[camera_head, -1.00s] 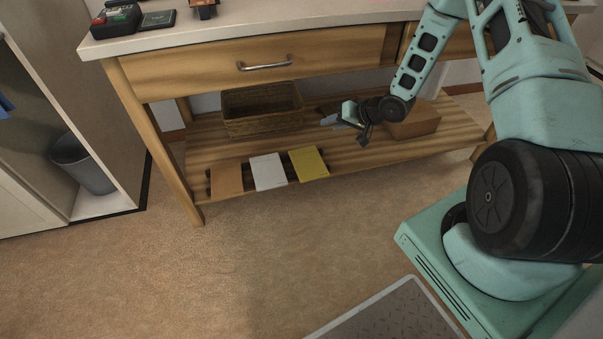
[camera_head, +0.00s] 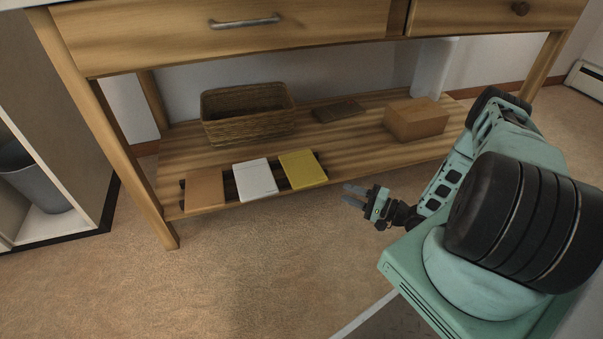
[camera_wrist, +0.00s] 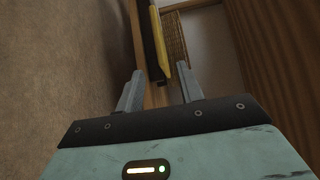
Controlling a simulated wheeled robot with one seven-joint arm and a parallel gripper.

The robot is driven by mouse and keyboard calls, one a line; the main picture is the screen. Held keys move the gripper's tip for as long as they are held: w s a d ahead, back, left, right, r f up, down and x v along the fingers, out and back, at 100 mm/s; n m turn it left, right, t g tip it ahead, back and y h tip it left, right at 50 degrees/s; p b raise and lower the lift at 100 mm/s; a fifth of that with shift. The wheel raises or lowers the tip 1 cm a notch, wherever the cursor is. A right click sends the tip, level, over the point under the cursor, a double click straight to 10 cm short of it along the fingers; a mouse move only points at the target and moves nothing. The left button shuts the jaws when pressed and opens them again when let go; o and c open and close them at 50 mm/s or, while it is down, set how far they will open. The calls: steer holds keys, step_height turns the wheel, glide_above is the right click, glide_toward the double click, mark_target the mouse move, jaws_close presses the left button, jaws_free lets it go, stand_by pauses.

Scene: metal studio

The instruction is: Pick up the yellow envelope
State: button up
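The yellow envelope (camera_head: 303,169) lies on the low wooden shelf near its front edge, on a dark rack, at the right end of a row. In the wrist view its yellow edge (camera_wrist: 157,40) shows ahead, beyond and between my fingers. My gripper (camera_head: 352,195) is to the right of the envelope and in front of the shelf edge, with its fingers pointing left toward it. In the wrist view my gripper (camera_wrist: 160,90) is open, its two fingers apart with nothing held between them.
A white envelope (camera_head: 255,180) and a brown envelope (camera_head: 205,189) lie left of the yellow one. A wicker basket (camera_head: 248,124), a flat dark item (camera_head: 340,111) and a cardboard box (camera_head: 416,119) sit farther back on the shelf (camera_head: 365,152). The floor in front (camera_head: 270,265) is clear.

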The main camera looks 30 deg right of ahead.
mark_target(320, 184)
steer(key=b+x, duration=0.3)
steer(key=x, duration=0.4)
steer(key=shift+w+a, duration=0.15)
steer(key=shift+w, duration=0.2)
steer(key=b+x, duration=0.3)
steer(key=x, duration=0.1)
steer(key=shift+w+a+f, duration=0.15)
steer(key=shift+w+a, duration=0.05)
steer(key=shift+a, duration=0.05)
steer(key=shift+w+a, duration=0.15)
steer(key=shift+w, duration=0.15)
steer(key=shift+r, duration=0.2)
jaws_close()
